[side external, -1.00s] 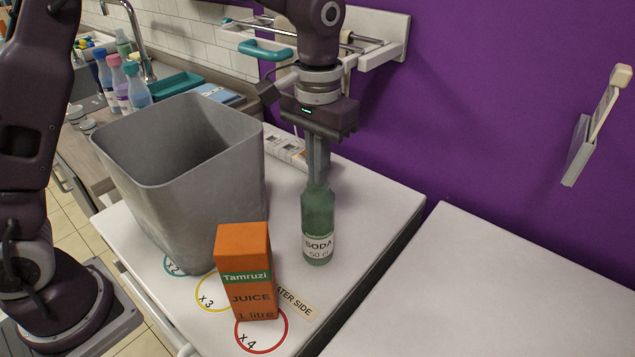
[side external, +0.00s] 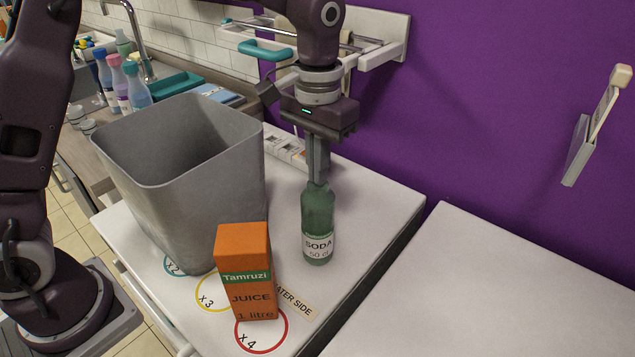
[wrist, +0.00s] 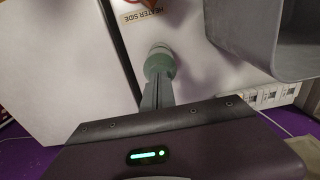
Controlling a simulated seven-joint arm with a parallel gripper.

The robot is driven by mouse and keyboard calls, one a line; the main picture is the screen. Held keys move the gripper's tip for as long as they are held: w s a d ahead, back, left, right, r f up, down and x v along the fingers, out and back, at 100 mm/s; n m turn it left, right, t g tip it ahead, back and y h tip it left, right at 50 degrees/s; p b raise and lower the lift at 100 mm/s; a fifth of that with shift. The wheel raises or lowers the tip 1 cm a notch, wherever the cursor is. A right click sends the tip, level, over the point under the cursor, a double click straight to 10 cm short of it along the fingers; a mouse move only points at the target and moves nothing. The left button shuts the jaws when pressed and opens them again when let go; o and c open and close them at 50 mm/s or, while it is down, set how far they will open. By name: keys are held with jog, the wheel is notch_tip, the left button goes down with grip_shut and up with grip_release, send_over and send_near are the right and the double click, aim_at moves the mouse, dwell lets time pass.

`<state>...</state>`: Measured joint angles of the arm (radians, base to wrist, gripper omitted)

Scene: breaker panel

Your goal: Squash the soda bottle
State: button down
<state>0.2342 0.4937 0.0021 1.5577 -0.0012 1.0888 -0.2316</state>
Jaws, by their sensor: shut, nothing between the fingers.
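The green soda bottle (side external: 318,222) with a white SODA label stands upright on the white counter in the side external view, right of the orange juice carton. My gripper (side external: 318,180) points straight down over it, its fingers shut with nothing between them. The fingertips are at the top of the bottle and appear to touch it. In the wrist view the green bottle (wrist: 160,64) shows beyond the fingertips, which partly cover it; I cannot tell there how firm the contact is.
The orange juice carton (side external: 247,272) stands in front on the red x4 circle. A grey bin (side external: 215,190) stands to the left. A gap separates the white counter (side external: 375,205) from another white surface (side external: 480,280) at right. A purple wall (side external: 480,100) is behind.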

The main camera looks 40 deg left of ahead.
aim_at(318, 203)
jog(key=shift+f, duration=0.15)
jog(key=shift+f, duration=3.75)
jog(key=shift+r, duration=2.5)
jog(key=shift+r, duration=0.1)
jog(key=s+a+r+t, duration=0.2)
jog(key=s+a+r, duration=0.1)
jog(key=s+r, duration=0.35)
jog(key=s+a+r+t, duration=0.1)
jog(key=s+a+r, duration=0.35)
jog(key=s, duration=0.25)
jog(key=s+a+t, duration=0.2)
jog(key=s, duration=0.9)
jog(key=shift+f+t, duration=0.2)
jog(key=shift+t, duration=0.1)
